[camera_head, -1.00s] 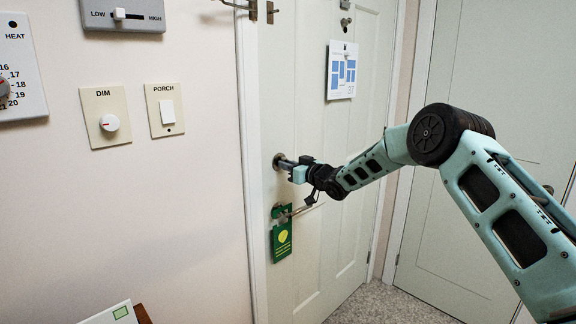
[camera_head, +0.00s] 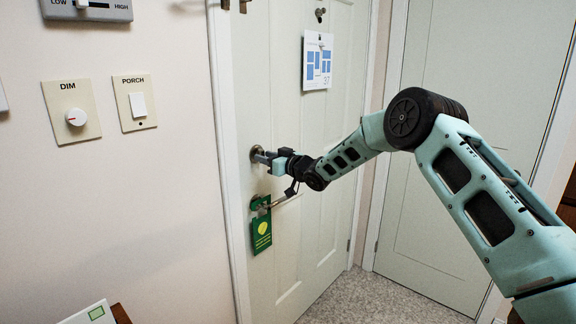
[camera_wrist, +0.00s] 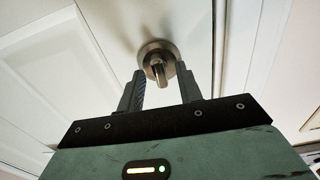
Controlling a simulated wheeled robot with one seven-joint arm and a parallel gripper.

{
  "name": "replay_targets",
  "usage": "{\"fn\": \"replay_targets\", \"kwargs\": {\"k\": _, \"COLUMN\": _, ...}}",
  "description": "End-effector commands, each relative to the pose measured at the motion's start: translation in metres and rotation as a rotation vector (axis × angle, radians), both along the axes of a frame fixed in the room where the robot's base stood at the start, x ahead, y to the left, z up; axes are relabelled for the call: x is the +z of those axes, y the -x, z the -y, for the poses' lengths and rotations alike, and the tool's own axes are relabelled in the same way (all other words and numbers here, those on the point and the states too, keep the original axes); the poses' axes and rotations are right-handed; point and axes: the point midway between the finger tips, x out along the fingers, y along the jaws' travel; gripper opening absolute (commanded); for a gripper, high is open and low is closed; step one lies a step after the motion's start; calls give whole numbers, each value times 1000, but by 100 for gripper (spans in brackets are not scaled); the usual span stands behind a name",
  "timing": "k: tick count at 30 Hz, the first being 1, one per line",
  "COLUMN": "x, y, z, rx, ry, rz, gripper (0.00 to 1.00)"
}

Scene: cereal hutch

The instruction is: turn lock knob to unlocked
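The lock knob (camera_head: 256,153) is a round metal rosette with a small thumb-turn, on the pale door (camera_head: 270,90) near its left edge. In the wrist view the lock knob (camera_wrist: 159,66) is straight ahead, and its thumb-turn points toward my gripper. My gripper (camera_head: 264,157) is at the knob. In the wrist view my gripper (camera_wrist: 160,72) is open, with one finger on each side of the thumb-turn and a visible gap to each. Finger contact does not show. In the head view my gripper partly hides the knob.
A door handle (camera_head: 284,199) with a green hanging tag (camera_head: 262,232) sits just below the knob. A dimmer plate (camera_head: 71,112) and a porch switch (camera_head: 136,103) are on the wall to the left. A paper calendar (camera_head: 317,60) hangs higher on the door.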

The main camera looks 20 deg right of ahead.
Motion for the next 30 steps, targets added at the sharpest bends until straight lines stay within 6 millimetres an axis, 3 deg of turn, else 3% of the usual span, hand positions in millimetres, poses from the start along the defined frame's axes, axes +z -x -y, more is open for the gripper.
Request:
{"fn": "replay_targets", "kwargs": {"k": 18, "x": -2, "y": 109, "z": 69, "rx": -3, "ry": 1, "rz": -2, "gripper": 35}}
{"fn": "replay_targets", "kwargs": {"k": 24, "x": -2, "y": 133, "z": 83, "rx": -3, "ry": 2, "rz": -3, "gripper": 35}}
{"fn": "replay_targets", "kwargs": {"k": 30, "x": -1, "y": 140, "z": 87, "rx": -2, "ry": 0, "rz": -2, "gripper": 35}}
